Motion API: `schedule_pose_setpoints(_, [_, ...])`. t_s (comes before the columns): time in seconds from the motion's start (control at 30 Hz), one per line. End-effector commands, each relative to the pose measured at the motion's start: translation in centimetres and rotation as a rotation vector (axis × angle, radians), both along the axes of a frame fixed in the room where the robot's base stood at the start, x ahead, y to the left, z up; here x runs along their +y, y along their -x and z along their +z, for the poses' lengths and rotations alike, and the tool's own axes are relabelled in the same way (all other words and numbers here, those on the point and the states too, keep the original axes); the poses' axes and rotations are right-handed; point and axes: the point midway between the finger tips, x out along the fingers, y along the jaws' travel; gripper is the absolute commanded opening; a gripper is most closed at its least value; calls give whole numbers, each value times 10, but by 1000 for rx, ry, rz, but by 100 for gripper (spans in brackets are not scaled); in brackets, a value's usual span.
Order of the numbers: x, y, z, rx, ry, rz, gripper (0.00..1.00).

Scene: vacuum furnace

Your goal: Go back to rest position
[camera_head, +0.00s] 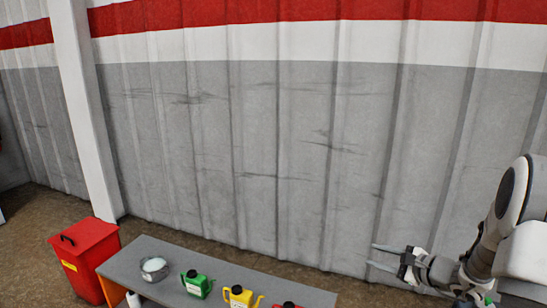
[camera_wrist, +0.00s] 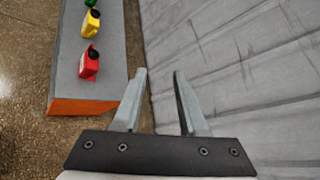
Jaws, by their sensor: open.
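My gripper (camera_head: 385,257) is at the lower right of the head view, its two fingers pointing left in front of the grey wall. In the wrist view the gripper (camera_wrist: 157,75) has its fingers apart with nothing between them. It is open and empty. The gripper is apart from the bench and its containers, off the bench's right end.
A grey bench (camera_head: 143,246) stands along the wall. It carries a bowl with white contents (camera_head: 154,268), a green jug (camera_head: 196,284), a yellow jug (camera_head: 239,296) and a red jug (camera_wrist: 89,63). A red bin (camera_head: 85,262) stands left. The corrugated wall (camera_wrist: 235,60) is close by.

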Motion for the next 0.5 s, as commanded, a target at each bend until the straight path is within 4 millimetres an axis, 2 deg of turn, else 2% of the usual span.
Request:
schedule_pose_setpoints(0.03, [26, 7, 17, -4, 49, 83, 42])
schedule_pose_setpoints(0.2, [96, 46, 53, 5, 211, 335, 42])
schedule_pose_setpoints(0.3, [129, 75, 68, 9, 315, 474, 42])
schedule_pose_setpoints(0.5, [176, 140, 89, 12, 543, 725, 42])
